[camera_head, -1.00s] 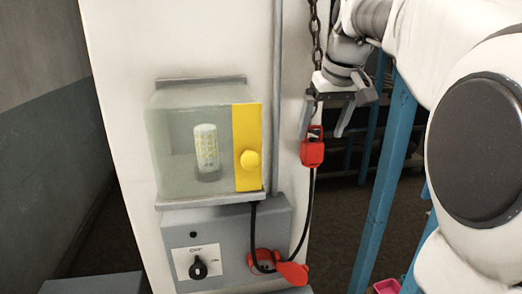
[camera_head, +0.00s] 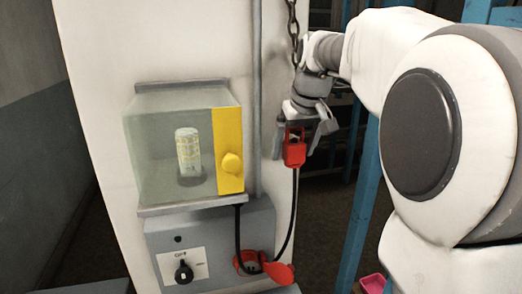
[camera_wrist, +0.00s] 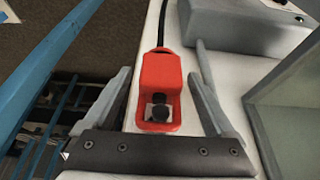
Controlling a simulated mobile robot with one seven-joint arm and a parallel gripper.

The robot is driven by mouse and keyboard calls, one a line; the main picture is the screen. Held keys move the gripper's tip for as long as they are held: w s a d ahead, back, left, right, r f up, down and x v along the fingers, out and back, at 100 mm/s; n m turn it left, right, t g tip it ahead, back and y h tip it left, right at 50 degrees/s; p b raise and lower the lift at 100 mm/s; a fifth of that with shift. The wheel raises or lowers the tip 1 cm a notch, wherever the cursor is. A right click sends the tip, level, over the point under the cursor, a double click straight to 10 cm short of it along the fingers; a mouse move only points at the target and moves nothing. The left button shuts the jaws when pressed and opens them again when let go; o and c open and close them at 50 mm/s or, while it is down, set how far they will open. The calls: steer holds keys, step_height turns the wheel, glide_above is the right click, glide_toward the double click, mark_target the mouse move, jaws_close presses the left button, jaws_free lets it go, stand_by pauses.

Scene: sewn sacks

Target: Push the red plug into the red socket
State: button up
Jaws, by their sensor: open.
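The red plug (camera_head: 294,149) is upright beside the white panel, with its black cable running down from it. It also shows in the wrist view (camera_wrist: 158,82), between the two grey fingers. My gripper (camera_head: 299,143) is open around the plug from above, with visible gaps on both sides in the wrist view. What holds the plug up is hidden. The red socket (camera_head: 243,264) is on the grey switch box at lower left of the plug.
A chain (camera_head: 293,20) hangs above. Blue posts (camera_head: 365,200) stand at right.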

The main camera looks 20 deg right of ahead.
steer(key=shift+r, duration=0.1)
steer(key=c, duration=1.3)
steer(key=shift+c, duration=0.2)
steer(key=shift+r, duration=0.5)
steer(key=s+b, duration=0.2)
steer(key=s, duration=0.6)
step_height(320, 180, up, 14)
steer(key=p, duration=0.1)
steer(key=shift+p, duration=0.4)
